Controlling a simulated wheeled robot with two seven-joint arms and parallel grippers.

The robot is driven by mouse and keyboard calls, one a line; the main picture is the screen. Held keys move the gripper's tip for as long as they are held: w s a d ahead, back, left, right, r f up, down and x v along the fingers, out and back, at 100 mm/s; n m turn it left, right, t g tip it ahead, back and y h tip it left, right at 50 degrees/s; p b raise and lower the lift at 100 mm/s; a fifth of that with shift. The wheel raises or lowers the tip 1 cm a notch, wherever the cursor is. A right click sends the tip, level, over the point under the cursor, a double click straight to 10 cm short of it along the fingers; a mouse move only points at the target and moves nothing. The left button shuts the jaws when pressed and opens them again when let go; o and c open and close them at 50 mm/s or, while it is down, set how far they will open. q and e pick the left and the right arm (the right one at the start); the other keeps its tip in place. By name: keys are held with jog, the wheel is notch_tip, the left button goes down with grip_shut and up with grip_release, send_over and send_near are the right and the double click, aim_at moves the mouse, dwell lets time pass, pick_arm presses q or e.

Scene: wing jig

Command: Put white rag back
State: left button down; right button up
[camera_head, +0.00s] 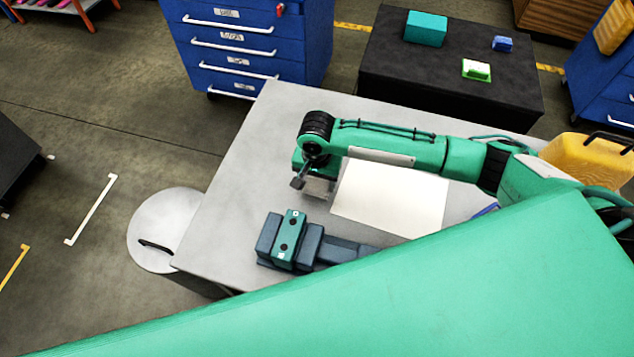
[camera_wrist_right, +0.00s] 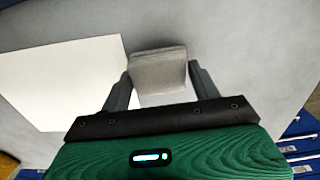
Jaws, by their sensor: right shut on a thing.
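The rag (camera_wrist_right: 158,72), a small folded pale grey-white cloth, sits between the two dark fingers of my right gripper (camera_wrist_right: 160,88) in the right wrist view. The gripper is shut on it. In the head view my right gripper (camera_head: 306,184) is low over the grey table, at the left edge of a white sheet. The rag (camera_head: 319,188) shows partly there, beside the fingers. I cannot tell whether it touches the tabletop. My left gripper is not in view.
The white sheet (camera_head: 392,198) lies flat on the grey table (camera_head: 240,190). A blue-grey vise (camera_head: 312,244) with a green block stands in front of the gripper. A yellow bin (camera_head: 585,165) is at the right. A round lidded bin (camera_head: 165,222) stands left of the table.

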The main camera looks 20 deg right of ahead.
aim_at(317, 183)
jog(key=shift+f, duration=1.15)
jog(key=o, duration=0.9)
jog(key=shift+f, duration=0.15)
jog(key=shift+o, duration=0.4)
jog(key=shift+r, duration=0.45)
notch_tip(317, 183, up, 12)
jog(key=b, duration=0.1)
jog(key=shift+f+b, duration=0.25)
jog(key=shift+b, duration=0.15)
jog(key=shift+f, duration=0.1)
